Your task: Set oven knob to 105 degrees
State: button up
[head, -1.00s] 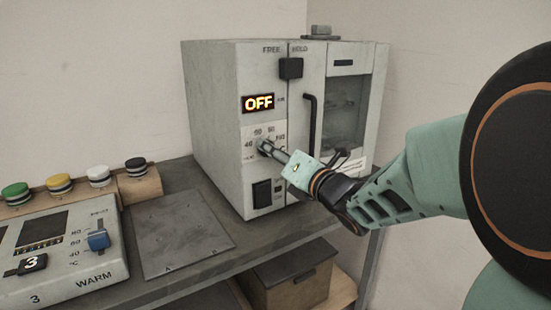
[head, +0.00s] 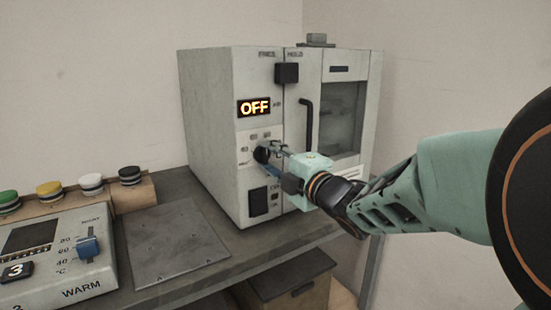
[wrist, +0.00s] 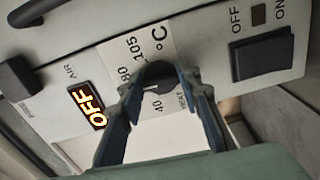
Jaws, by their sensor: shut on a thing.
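The oven (head: 207,130) stands on the bench with its display (head: 255,108) lit "OFF"; the display also shows in the wrist view (wrist: 88,106). The dark round knob (head: 262,155) sits on the front panel below it. In the wrist view, the knob (wrist: 159,70) lies between my fingertips, with marks 40, 80 and 105 °C around it. My gripper (head: 273,150) is shut on the knob, one finger on each side. The fingers partly cover the knob and scale, and I cannot tell which mark it points to.
A black power switch (head: 258,202) is below the knob; it is also in the wrist view (wrist: 262,54). A black slider (head: 287,73) and door handle (head: 306,126) are above and right. A flat metal plate (head: 175,245) and a warmer (head: 60,262) stand left.

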jog(key=m+p, duration=0.1)
jog(key=m, duration=0.5)
jog(key=shift+m, duration=0.3)
jog(key=m+p, duration=0.1)
jog(key=m, duration=0.1)
jog(key=shift+m, duration=0.3)
jog(key=shift+a+f+m+p, duration=0.1)
jog(key=shift+m+p, duration=0.8)
jog(key=shift+m, duration=0.9)
jog(key=o, duration=1.2)
jog(key=shift+c, duration=0.2)
jog(key=v, duration=0.7)
jog(key=shift+s, duration=0.25)
